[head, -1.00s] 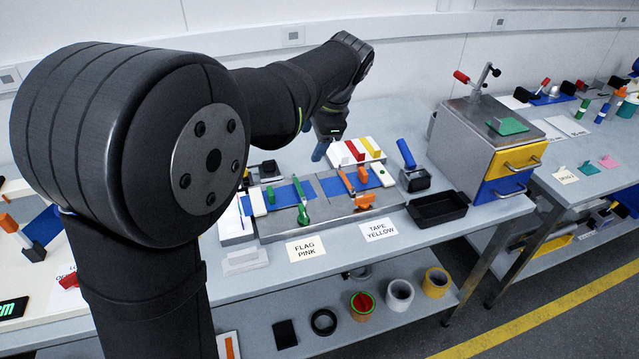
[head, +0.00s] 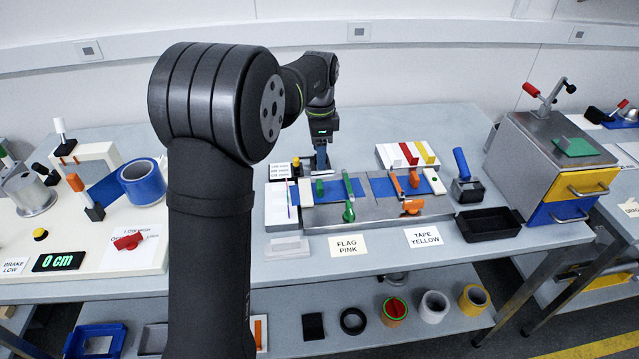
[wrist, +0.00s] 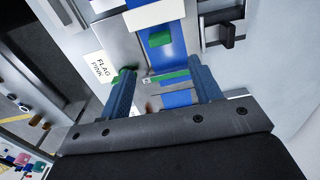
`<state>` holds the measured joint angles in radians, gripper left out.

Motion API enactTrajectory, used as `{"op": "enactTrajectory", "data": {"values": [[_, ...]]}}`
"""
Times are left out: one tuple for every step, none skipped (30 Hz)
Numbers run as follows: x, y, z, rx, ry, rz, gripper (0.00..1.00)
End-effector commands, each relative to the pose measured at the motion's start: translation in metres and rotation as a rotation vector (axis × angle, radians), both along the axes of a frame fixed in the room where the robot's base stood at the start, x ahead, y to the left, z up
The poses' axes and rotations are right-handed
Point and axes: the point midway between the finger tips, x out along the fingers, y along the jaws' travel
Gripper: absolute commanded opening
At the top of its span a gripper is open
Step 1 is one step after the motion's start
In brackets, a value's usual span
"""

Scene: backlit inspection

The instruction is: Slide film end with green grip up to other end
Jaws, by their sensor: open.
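The splicing board (head: 375,210) carries two blue film lengths. The left film (head: 332,191) has an upright green grip (head: 319,188) on it. The right film (head: 383,187) has an orange grip (head: 414,178). A clamp with a green handle (head: 349,212) crosses the left film and one with an orange handle (head: 411,206) crosses the right. My gripper (head: 320,166) is open, pointing down just behind the green grip. In the wrist view its blue fingers (wrist: 162,76) are spread, with the green grip (wrist: 160,39) on the blue film ahead, apart from them.
White blocks (head: 293,193) stand at the board's left end. A rack of red, white and yellow tabs (head: 407,154) is behind it. A black tray (head: 487,224) and a blue-handled roller (head: 464,178) are at right. FLAG PINK (head: 347,246) and TAPE YELLOW (head: 424,237) cards lie in front.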

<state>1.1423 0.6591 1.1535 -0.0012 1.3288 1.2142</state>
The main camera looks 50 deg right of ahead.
Motion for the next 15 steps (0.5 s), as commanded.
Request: {"op": "enactTrajectory", "data": {"values": [[0.000, 0.000, -0.013, 0.003, 0.001, 0.000, 0.58], [0.000, 0.000, -0.019, 0.004, 0.001, 0.000, 0.58], [0.000, 0.001, -0.028, 0.004, 0.001, 0.000, 0.58], [-0.001, 0.001, -0.035, 0.004, 0.001, 0.000, 0.58], [0.000, 0.000, -0.042, 0.004, 0.001, 0.000, 0.58], [0.000, 0.001, -0.050, 0.004, 0.001, 0.000, 0.58], [0.000, 0.001, -0.057, 0.003, 0.000, 0.000, 0.58], [0.000, 0.001, -0.063, 0.003, 0.000, 0.000, 0.58], [0.000, 0.000, -0.071, 0.001, 0.000, 0.000, 0.58], [0.000, 0.000, -0.077, 0.003, 0.000, 0.000, 0.58], [0.000, 0.001, -0.082, 0.003, 0.000, 0.000, 0.58], [-0.001, 0.001, -0.088, 0.001, 0.000, 0.000, 0.58], [0.000, 0.000, -0.092, 0.001, 0.000, 0.000, 0.58], [0.000, 0.000, -0.097, 0.001, -0.001, 0.000, 0.58], [0.000, 0.000, -0.101, 0.000, -0.001, 0.000, 0.58]]}}
